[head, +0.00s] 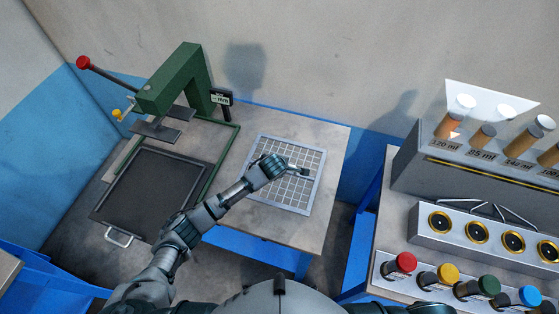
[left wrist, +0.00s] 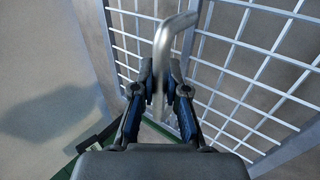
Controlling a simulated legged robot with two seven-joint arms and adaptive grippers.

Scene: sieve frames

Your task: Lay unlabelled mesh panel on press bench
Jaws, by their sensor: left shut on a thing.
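The mesh panel (head: 316,178), a square grey frame with a white wire grid, is over the bench top (head: 335,145) to the right of the green press. I see no label on it, though my arm covers part. My left gripper (head: 299,171) is at the middle of the panel. In the left wrist view, its fingers (left wrist: 163,72) are shut around a bent grey bar (left wrist: 183,28), which looks like the panel's handle, with the grid (left wrist: 240,60) beyond. I cannot tell whether the panel touches the bench. My right gripper is not in view.
The green press (head: 178,78) with a red-knobbed lever and a dark tray (head: 150,190) stands on the left. Bare bench shows around the panel.

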